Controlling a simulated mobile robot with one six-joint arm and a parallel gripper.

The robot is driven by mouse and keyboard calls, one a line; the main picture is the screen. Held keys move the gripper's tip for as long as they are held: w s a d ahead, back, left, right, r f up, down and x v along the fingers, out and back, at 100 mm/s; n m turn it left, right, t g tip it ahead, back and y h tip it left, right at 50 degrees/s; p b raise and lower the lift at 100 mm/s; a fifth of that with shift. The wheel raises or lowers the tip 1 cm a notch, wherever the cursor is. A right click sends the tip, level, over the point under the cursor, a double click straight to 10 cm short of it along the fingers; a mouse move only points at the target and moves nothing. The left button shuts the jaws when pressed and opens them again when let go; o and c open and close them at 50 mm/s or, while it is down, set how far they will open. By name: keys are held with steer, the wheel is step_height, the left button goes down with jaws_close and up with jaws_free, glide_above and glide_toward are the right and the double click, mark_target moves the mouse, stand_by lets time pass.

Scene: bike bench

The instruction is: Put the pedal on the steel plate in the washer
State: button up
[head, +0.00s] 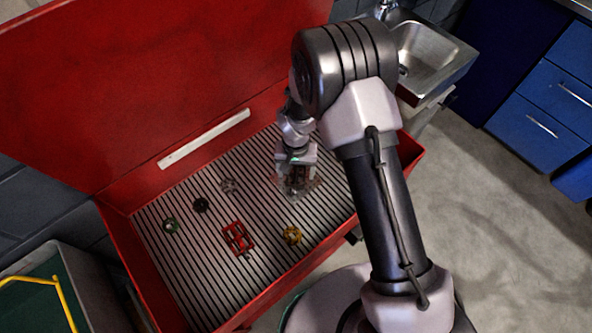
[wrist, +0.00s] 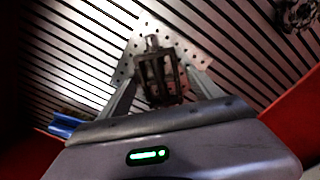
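A dark cage pedal (wrist: 158,78) sits between the two fingers of my gripper (wrist: 160,72) in the wrist view. The fingers appear to touch it on both sides. The perforated steel plate (wrist: 200,57) lies behind and below it on the slatted floor of the red washer (head: 122,232). I cannot tell whether the pedal touches the plate. In the head view my gripper (head: 297,172) is low over the plate (head: 312,187), and the pedal there is mostly hidden by it. A red pedal (head: 238,237) lies apart on the slats.
The raised red lid stands behind. A sink (head: 432,55) is at the right. A blue object (wrist: 65,125) shows in the wrist view.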

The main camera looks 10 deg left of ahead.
step_height(320, 180, up, 13)
steer(key=p, duration=0.5)
step_height(320, 180, up, 9)
steer(key=m, duration=0.1)
glide_above(296, 174)
steer(key=d, duration=0.3)
steer(key=s+d+r+m+t+y, duration=0.1)
steer(key=s+d+r, duration=0.1)
steer(key=d+r, duration=0.35)
steer(key=s+d+r+m+t+y, duration=0.1)
steer(key=s+d+r+t, duration=0.15)
steer(key=r, duration=0.55)
steer(key=s+d+r+m+t, duration=0.1)
steer(key=s+d+r, duration=0.2)
steer(key=s, duration=0.4)
steer(key=s+d+r+m+t, duration=0.1)
steer(key=s+d+r, duration=0.2)
steer(key=s, duration=0.4)
steer(key=shift+r, duration=0.6)
